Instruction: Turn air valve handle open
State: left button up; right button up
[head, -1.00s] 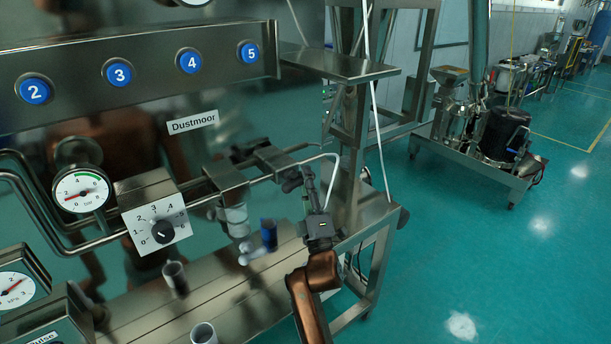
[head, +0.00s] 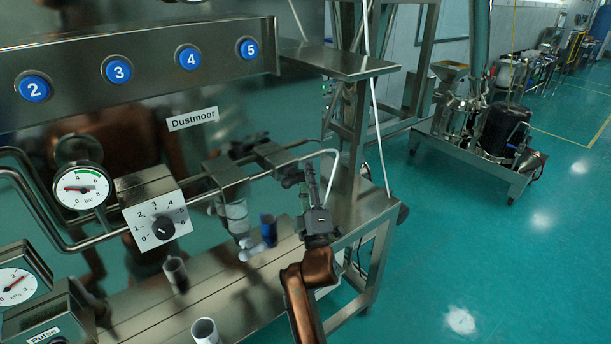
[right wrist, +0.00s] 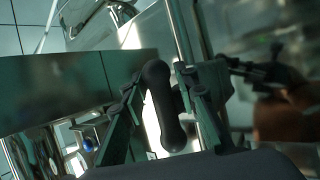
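The air valve handle is a black, rounded lever (right wrist: 165,110) in the right wrist view, lying lengthwise between the two fingers of my right gripper (right wrist: 161,85). The fingertips lean inward and appear to meet its sides near its far end. In the head view my right gripper (head: 308,187) is at the right end of the pipe run, by the valve handle (head: 292,178). There the fingers partly hide the handle and valve. The bar gauge (head: 82,188) on the pipe has its red needle pointing left. My left gripper is not in view.
A steel block with a numbered dial (head: 157,215) sits left on the pipe. Blue numbered buttons (head: 188,58) line the panel above. White cups (head: 205,331) stand on the steel shelf below. A steel frame post (head: 350,150) stands close right of the gripper; open floor lies beyond.

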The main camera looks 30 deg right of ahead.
jog(key=shift+o, duration=0.4)
jog(key=shift+s+f, duration=0.15)
jog(key=shift+s, duration=0.05)
jog(key=s+a, duration=0.5)
jog(key=s, duration=0.6)
jog(key=shift+s+f, duration=0.15)
jog(key=shift+s, duration=0.2)
